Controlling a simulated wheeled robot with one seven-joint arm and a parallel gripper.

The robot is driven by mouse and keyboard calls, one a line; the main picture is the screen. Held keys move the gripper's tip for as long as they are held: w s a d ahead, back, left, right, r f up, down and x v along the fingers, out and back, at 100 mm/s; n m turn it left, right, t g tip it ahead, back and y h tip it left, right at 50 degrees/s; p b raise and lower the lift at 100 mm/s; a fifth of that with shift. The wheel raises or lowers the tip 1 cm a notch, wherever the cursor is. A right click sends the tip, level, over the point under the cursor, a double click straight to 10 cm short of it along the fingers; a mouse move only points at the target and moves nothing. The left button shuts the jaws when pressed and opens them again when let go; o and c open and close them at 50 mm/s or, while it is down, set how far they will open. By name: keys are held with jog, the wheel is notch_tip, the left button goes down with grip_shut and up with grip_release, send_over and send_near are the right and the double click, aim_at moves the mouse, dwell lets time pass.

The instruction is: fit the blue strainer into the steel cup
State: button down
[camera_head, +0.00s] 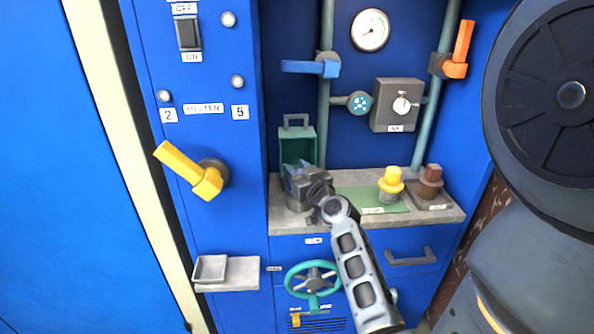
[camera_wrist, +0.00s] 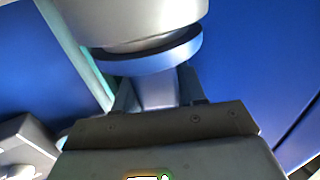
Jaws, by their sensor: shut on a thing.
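In the wrist view, my gripper (camera_wrist: 157,92) is shut on the handle of the blue strainer (camera_wrist: 150,60). The strainer's blue rim lies against or very close to the broad end of the steel cup (camera_wrist: 130,20); I cannot tell whether it is seated. In the head view, my gripper (camera_head: 300,178) is over the left part of the grey shelf. The grey steel cup (camera_head: 297,203) shows partly below it. The strainer is mostly hidden there by my gripper.
A green box with a handle (camera_head: 297,143) stands behind my gripper. A yellow-topped piece (camera_head: 390,186) and a brown-topped piece (camera_head: 430,182) stand on the right of the shelf (camera_head: 345,218). A yellow lever (camera_head: 190,172) juts out at left. A teal handwheel (camera_head: 314,279) is below.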

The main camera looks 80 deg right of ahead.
jog(key=shift+f, duration=0.15)
jog(key=c, duration=0.7)
grip_release()
jog(key=shift+o, duration=0.2)
jog(key=shift+r+p, duration=0.4)
jog(key=shift+r, duration=0.05)
jog(key=shift+s+a+f, duration=0.2)
jog(key=shift+a, duration=0.1)
jog(key=b+v, duration=0.3)
jog(key=v, duration=0.8)
jog(key=shift+r, duration=0.2)
jog(key=shift+a, duration=0.25)
